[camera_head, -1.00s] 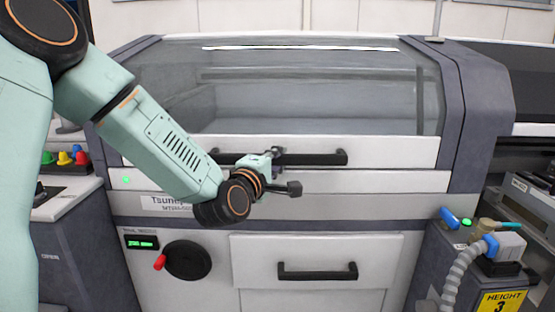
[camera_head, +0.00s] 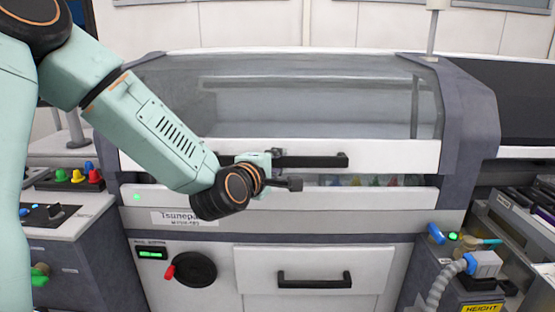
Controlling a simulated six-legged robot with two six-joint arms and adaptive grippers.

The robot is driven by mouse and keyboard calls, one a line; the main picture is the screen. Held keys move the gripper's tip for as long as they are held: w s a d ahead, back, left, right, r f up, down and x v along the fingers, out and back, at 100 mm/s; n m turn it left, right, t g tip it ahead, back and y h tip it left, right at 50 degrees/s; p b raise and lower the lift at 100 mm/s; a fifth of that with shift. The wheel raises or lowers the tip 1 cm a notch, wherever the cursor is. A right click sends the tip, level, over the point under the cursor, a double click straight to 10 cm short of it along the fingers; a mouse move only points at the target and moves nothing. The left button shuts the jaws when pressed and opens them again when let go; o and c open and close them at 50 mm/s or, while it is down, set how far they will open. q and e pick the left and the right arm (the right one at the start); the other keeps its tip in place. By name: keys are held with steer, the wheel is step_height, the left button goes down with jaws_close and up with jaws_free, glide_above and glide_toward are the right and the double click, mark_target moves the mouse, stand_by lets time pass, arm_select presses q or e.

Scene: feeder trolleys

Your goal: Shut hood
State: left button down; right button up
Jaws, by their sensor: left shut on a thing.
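The hood (camera_head: 410,155) of the machine has a clear window above a white front strip with a black bar handle (camera_head: 325,160). A narrow gap shows under the strip, with small coloured things (camera_head: 375,181) inside, so the hood stands slightly open. My left gripper (camera_head: 282,170) is shut on the hood handle near its left part; the wrist hides some of the grip. My right gripper is not in view.
Below the hood are a white panel, a drawer with a black handle (camera_head: 314,280) and a black crank wheel (camera_head: 194,270). A side console with coloured buttons (camera_head: 77,176) stands left. A grey hose (camera_head: 446,284) and fittings are at right.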

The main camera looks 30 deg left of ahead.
arm_select(q)
steer(key=shift+r, duration=0.15)
steer(key=c, duration=1.1)
jaws_free()
steer(key=shift+a, duration=0.1)
steer(key=shift+v, duration=3.8)
steer(key=shift+w, duration=0.1)
